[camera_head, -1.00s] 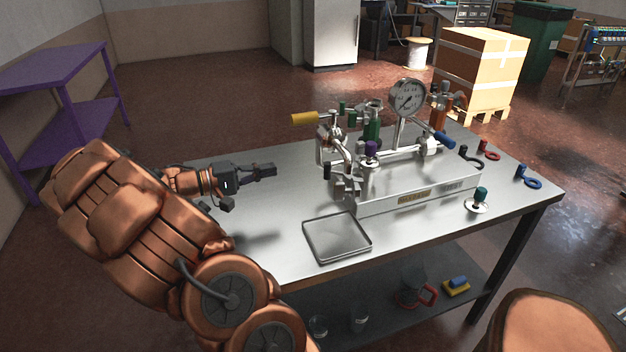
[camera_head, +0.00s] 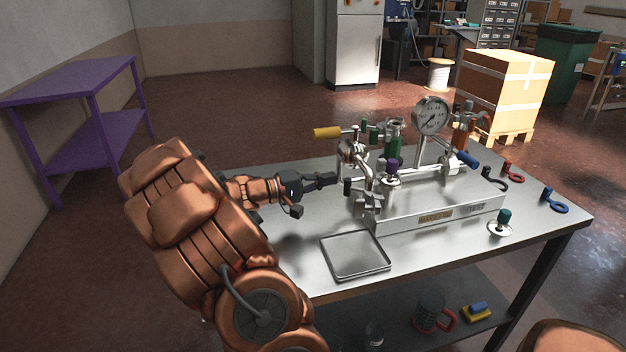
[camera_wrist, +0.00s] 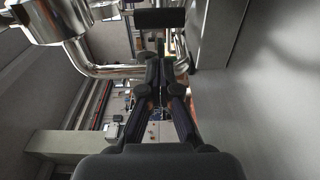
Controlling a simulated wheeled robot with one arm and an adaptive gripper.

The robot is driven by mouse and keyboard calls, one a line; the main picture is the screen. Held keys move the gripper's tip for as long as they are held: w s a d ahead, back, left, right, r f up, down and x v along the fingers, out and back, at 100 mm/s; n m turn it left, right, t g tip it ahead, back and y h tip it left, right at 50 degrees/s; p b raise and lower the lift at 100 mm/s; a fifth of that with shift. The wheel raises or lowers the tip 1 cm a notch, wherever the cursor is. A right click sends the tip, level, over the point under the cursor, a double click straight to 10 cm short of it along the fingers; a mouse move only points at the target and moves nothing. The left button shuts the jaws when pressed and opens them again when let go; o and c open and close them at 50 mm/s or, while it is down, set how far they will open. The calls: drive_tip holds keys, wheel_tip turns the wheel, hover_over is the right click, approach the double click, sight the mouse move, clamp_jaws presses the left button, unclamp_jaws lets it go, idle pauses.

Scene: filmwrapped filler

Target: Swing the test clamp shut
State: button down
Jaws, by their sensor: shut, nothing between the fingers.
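A metal test fixture (camera_head: 437,214) stands on the steel table, with chrome pipes, a round gauge (camera_head: 431,117) and coloured knobs. I cannot tell for sure which part is the test clamp; a metal jaw-like piece (camera_head: 368,203) with a small black grip (camera_head: 347,187) sits at the fixture's left end. My gripper (camera_head: 334,178) is shut and empty, just left of that end, pointing right. In the wrist view my gripper (camera_wrist: 160,62) has its fingers together, with a black block (camera_wrist: 160,18) beyond the tips and a chrome bent pipe (camera_wrist: 90,66) to the left. Whether the tips touch anything is unclear.
A yellow handle (camera_head: 327,132) juts left above my gripper. A shallow metal tray (camera_head: 355,256) lies in front of the fixture. A green-knobbed part (camera_head: 502,224) and coloured ring-shaped parts (camera_head: 556,202) lie at the right. The table's left front is bare.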

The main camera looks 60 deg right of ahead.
drive_tip(key=shift+s+a, duration=0.3)
drive_tip(key=shift+s, duration=0.25)
drive_tip(key=shift+s+a, duration=0.3)
drive_tip(key=shift+s, duration=0.25)
drive_tip(key=shift+s, duration=0.2)
